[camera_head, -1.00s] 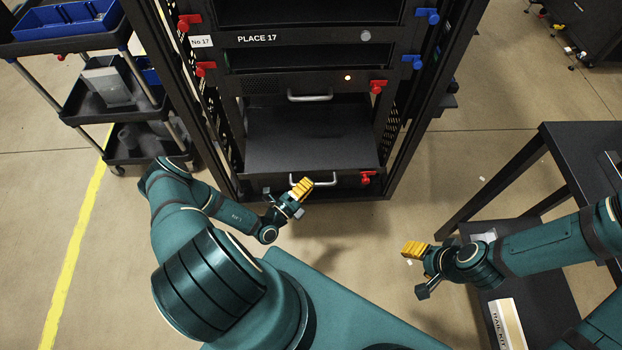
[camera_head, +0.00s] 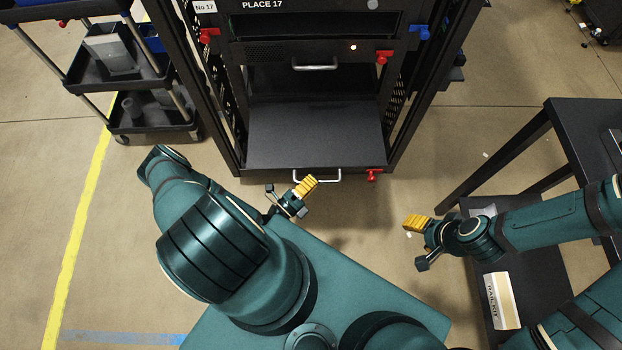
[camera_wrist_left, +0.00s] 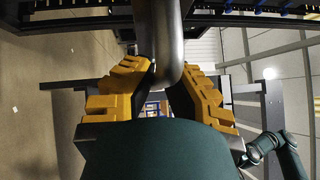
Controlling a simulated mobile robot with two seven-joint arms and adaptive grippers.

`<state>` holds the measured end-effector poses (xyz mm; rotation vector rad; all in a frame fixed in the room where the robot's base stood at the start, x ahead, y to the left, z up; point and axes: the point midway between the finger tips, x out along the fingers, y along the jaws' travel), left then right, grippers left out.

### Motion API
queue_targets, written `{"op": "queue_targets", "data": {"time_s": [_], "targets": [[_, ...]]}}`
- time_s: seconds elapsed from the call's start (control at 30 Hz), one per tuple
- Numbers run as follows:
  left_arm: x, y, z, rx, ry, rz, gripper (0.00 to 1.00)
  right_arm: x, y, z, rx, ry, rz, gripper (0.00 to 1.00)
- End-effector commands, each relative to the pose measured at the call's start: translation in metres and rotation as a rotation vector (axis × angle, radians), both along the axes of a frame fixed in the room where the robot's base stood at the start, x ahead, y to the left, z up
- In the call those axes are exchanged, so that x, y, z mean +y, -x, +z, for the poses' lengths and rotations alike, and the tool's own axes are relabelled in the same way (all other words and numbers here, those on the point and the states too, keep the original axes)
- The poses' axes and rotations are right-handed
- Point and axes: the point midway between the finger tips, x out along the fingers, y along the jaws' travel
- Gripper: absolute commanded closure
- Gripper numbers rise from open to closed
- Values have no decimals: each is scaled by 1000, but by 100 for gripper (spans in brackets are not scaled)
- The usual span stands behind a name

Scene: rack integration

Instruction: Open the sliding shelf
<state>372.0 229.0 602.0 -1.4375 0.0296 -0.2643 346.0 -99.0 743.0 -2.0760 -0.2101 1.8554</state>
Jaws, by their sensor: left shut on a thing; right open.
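The sliding shelf (camera_head: 315,133) is a flat black tray low in the rack, drawn out toward me. A silver handle (camera_head: 328,180) is on its front, with a red latch (camera_head: 375,175) to the right. My left gripper (camera_head: 306,186) is at the left part of this handle. In the left wrist view the handle bar (camera_wrist_left: 170,45) runs between the yellow fingers, and the left gripper (camera_wrist_left: 165,95) is shut on it. My right gripper (camera_head: 416,222) is open and empty, apart from the rack at the right.
The rack (camera_head: 435,90) has another handle (camera_head: 314,65) above the shelf. A cart (camera_head: 110,80) stands at the left. A dark table (camera_head: 575,125) is at the right, with a labelled rail kit box (camera_head: 503,300) below. Floor is free between rack and table.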

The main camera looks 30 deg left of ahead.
Motion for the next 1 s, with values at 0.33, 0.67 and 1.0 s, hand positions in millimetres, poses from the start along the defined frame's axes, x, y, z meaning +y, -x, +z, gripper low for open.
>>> {"op": "queue_targets", "data": {"time_s": [0.33,0.67,1.0], "targets": [[-2,0,1,-2,3,-3,56,0,0,0,0,0,0,43],[3,14,-2,2,0,-1,56,0,0,0,0,0,0,43],[15,78,-11,1,2,-1,56,0,0,0,0,0,0,43]]}}
